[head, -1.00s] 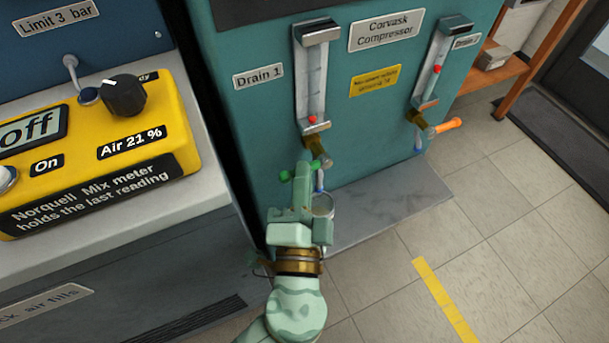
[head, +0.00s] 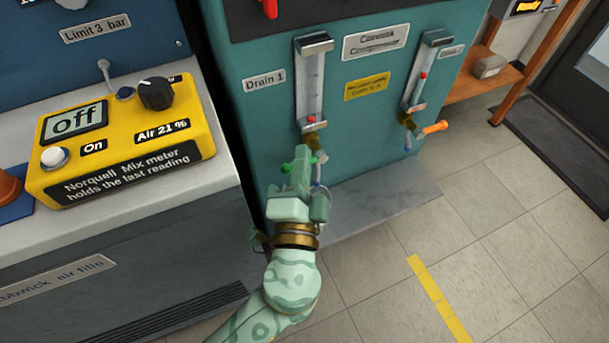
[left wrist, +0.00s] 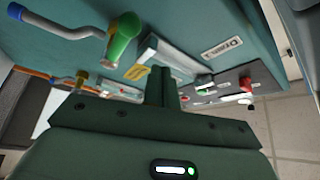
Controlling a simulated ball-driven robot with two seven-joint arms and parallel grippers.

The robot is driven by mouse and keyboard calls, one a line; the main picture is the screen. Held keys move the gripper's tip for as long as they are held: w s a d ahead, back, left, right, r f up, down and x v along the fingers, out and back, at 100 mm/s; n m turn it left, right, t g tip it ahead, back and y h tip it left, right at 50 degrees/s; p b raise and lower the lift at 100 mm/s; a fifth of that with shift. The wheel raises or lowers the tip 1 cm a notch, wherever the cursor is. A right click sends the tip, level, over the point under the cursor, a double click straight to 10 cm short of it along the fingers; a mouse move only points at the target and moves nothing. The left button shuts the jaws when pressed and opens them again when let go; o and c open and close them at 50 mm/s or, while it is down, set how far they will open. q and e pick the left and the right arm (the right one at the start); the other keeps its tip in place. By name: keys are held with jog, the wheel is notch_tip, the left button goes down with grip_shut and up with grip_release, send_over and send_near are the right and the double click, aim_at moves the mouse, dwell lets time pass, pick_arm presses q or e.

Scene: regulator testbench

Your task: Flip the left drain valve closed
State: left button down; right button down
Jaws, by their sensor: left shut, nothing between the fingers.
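The left drain valve is below the gauge tube marked Drain 1 on the teal compressor (head: 240,110). Its green handle (head: 286,168) lies across, partly hidden behind my left gripper (head: 301,160); the handle also shows large in the left wrist view (left wrist: 124,38), with a grey crank and blue tip. My left gripper is shut and empty, its fingers upright in front of the valve. In the left wrist view the closed fingers (left wrist: 162,85) are beside the handle, apart from it in the picture. Whether they touch cannot be told. My right gripper is out of view.
The second drain's orange handle (head: 435,127) sticks out to the right. A yellow mix meter (head: 120,145) stands on the grey bench at left. The compressor's grey base plate (head: 385,203) juts out below the valves.

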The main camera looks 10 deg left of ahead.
pick_arm(q)
jog(key=s+d+f, duration=0.4)
jog(key=s+d, duration=0.1)
jog(key=s, duration=0.2)
jog(key=shift+f, duration=0.4)
